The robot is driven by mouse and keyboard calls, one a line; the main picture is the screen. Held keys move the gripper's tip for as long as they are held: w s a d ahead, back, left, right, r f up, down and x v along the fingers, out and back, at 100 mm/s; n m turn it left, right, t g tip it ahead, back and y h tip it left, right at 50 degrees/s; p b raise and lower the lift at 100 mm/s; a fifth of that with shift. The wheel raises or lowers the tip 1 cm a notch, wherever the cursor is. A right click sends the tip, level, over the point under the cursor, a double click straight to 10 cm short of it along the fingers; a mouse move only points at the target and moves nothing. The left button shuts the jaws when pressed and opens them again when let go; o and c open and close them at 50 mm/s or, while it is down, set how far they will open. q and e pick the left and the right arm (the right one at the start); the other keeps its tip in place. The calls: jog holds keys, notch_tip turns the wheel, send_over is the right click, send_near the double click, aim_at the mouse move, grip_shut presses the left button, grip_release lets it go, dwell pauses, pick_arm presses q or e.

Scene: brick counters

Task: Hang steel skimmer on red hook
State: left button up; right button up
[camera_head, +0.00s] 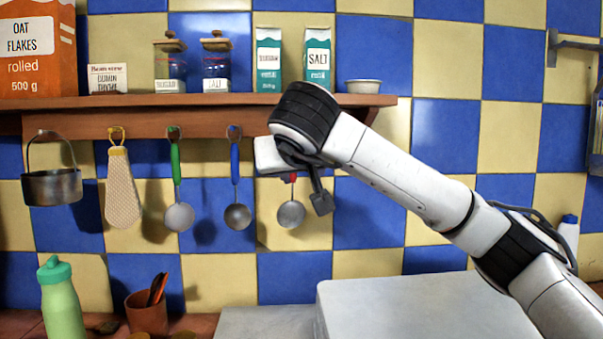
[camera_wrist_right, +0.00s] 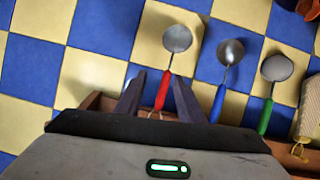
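The steel skimmer (camera_head: 291,214) with a red handle hangs straight down against the tiled wall below the shelf, at the right end of the row of utensils. In the right wrist view its round head (camera_wrist_right: 178,38) and red handle (camera_wrist_right: 163,90) show clearly. My right gripper (camera_wrist_right: 158,80) is open, with its two fingers apart on either side of the red handle, which is closer to one finger. In the head view my right gripper (camera_head: 312,190) covers the top of the handle. The red hook is hidden behind it. My left gripper is not in view.
A green-handled utensil (camera_head: 179,217) and a blue-handled ladle (camera_head: 238,217) hang to the left, beside a beige mitt (camera_head: 122,195) and a pot (camera_head: 52,187). The shelf (camera_head: 200,101) above carries jars and cartons. A grey box-like surface (camera_head: 420,305) lies below.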

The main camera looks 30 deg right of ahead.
jog(key=v, duration=1)
jog(key=shift+s+b, duration=0.15)
jog(key=shift+b, duration=0.25)
jog(key=shift+a, duration=0.1)
